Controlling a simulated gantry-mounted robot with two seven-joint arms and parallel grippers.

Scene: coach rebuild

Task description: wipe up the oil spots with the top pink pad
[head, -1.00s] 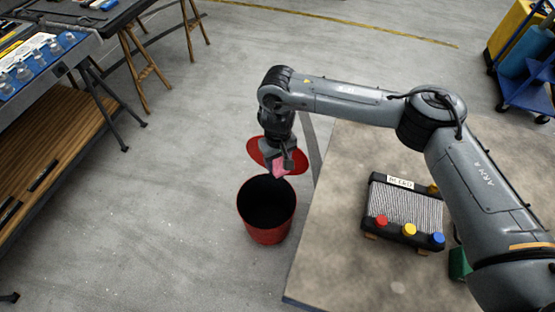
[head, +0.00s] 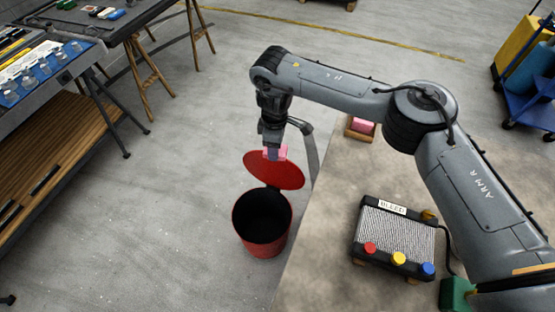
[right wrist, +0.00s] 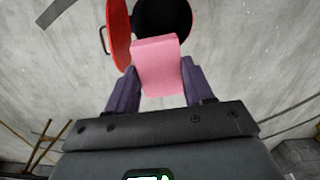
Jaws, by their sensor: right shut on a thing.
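My right gripper (head: 273,150) is shut on a pink pad (head: 281,153) and holds it over the back of an open red bin (head: 262,240), by its raised red lid (head: 274,170). In the right wrist view the pad (right wrist: 157,65) sits between both fingers, with the bin's dark mouth (right wrist: 165,18) beyond it. Another pink pad (head: 361,125) lies in a small wooden tray (head: 358,135) at the table's back edge, partly hidden by my arm. I cannot make out distinct oil spots on the table. My left gripper is not in view.
The table (head: 325,235) at right bears a black box with red, yellow and blue knobs (head: 395,235) and a green object (head: 456,293). A workbench (head: 50,150) stands at left. A blue cart (head: 530,100) stands at far right. The floor around the bin is clear.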

